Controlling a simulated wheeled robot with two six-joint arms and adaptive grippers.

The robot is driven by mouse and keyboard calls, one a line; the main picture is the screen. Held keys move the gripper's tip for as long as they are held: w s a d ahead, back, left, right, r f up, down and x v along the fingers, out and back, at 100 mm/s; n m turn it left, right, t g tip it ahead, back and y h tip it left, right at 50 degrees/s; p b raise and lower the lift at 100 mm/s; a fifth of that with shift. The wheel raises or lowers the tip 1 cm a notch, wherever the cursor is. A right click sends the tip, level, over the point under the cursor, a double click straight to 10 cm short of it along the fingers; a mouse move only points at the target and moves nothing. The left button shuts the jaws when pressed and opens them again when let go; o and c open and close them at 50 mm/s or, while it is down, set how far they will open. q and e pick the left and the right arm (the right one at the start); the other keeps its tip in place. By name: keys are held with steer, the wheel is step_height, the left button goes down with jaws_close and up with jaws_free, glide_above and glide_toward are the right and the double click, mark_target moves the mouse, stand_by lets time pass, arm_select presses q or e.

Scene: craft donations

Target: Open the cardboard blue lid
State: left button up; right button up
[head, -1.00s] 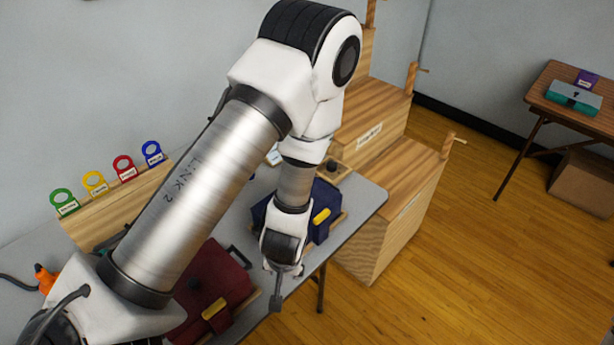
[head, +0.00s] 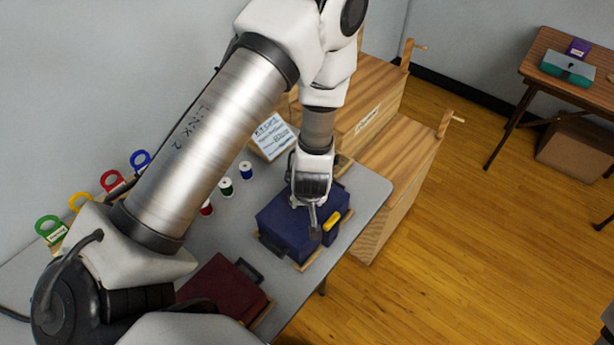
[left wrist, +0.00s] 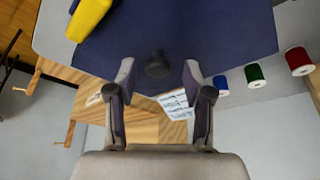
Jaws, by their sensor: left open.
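The blue box with its blue lid (head: 275,221) stands on the grey table, beside a maroon box. It has a yellow latch (head: 333,221) on one side and a black handle (head: 271,246) on another. My left gripper (head: 313,220) points down over the lid and hides part of it. In the left wrist view, the blue lid (left wrist: 205,25) fills the top, and a dark round knob (left wrist: 158,65) shows between the open fingertips of my left gripper (left wrist: 158,72). I cannot tell whether the fingers touch the lid. The lid looks shut. My right gripper is not in view.
The maroon box (head: 222,291) is nearer on the table (head: 230,238). Thread spools (head: 226,187) and a printed card (head: 272,137) stand behind. Wooden crates (head: 400,185) stand at the table's far end. Open floor lies to the right.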

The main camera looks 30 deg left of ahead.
arm_select(q)
steer(key=shift+d+r, duration=0.1)
steer(key=shift+d, duration=0.15)
steer(key=c, duration=0.4)
steer(key=shift+s, duration=0.1)
jaws_close()
steer(key=shift+r, duration=0.15)
